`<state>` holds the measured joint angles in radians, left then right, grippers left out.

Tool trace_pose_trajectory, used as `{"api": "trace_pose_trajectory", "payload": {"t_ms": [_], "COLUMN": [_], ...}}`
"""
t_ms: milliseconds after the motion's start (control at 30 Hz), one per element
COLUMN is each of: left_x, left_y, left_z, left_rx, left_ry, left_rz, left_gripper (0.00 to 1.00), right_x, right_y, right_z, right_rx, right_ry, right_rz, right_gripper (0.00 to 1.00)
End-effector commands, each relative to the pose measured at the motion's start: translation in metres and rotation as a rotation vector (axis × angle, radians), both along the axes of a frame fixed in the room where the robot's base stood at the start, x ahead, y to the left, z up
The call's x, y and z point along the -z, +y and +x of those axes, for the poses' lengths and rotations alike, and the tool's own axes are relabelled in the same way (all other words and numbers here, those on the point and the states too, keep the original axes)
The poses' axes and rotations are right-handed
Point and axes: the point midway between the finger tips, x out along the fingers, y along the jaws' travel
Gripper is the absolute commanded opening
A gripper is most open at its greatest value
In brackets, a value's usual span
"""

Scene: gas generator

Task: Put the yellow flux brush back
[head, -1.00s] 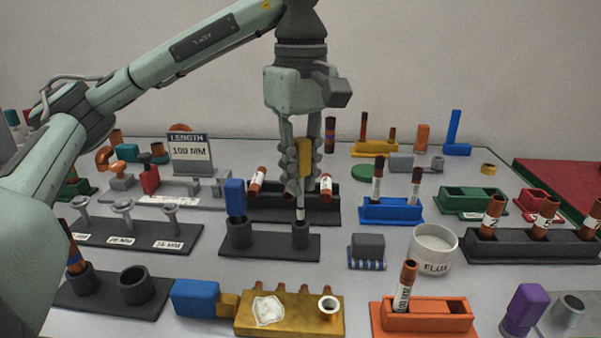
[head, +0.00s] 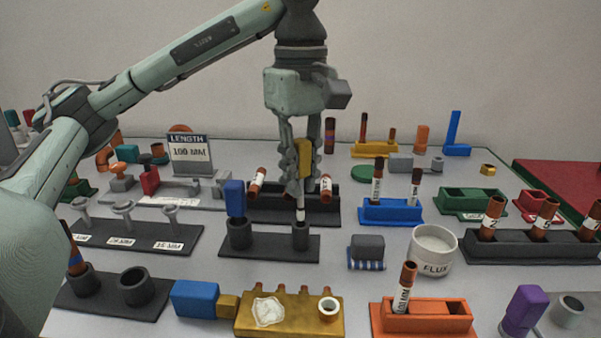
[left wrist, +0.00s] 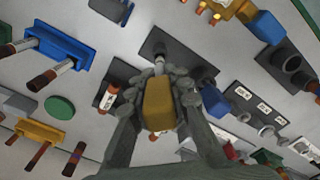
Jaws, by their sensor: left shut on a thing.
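The yellow flux brush (head: 304,155) is upright in my left gripper (head: 303,170), which is shut on its yellow handle. The handle also shows between the fingers in the left wrist view (left wrist: 159,104). The brush's pale lower end (head: 300,213) points down at the right cup (head: 300,235) of a dark two-cup holder (head: 268,246). The tip is at or just inside that cup's mouth; I cannot tell how deep. A blue-handled brush (head: 235,198) stands in the left cup. My right gripper is not in view.
A black rack (head: 330,215) with copper tubes stands close behind the holder. A white flux pot (head: 432,250) and a grey block (head: 367,247) are to the right. A brass block (head: 290,315) is in front. Bare table lies just before the holder.

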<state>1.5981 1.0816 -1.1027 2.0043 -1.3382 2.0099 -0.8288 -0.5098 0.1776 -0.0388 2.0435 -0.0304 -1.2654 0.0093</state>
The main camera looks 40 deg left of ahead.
Motion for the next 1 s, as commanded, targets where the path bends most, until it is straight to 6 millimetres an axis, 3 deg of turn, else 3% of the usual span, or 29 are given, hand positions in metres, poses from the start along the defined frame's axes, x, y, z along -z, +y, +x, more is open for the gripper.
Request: {"api": "trace_pose_trajectory", "payload": {"t_ms": [467,1000], "left_x": [0.001,0.017], "left_y": [0.0,0.0], "left_z": [0.0,0.0], "left_rx": [0.0,0.0], "left_ry": [0.0,0.0], "left_rz": [0.0,0.0], "left_gripper": [0.0,0.0], "right_x": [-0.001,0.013], "right_y": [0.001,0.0], "right_z": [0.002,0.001], "right_rx": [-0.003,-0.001], "right_ry": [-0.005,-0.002], "right_rz": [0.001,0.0], "right_gripper": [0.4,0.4]}}
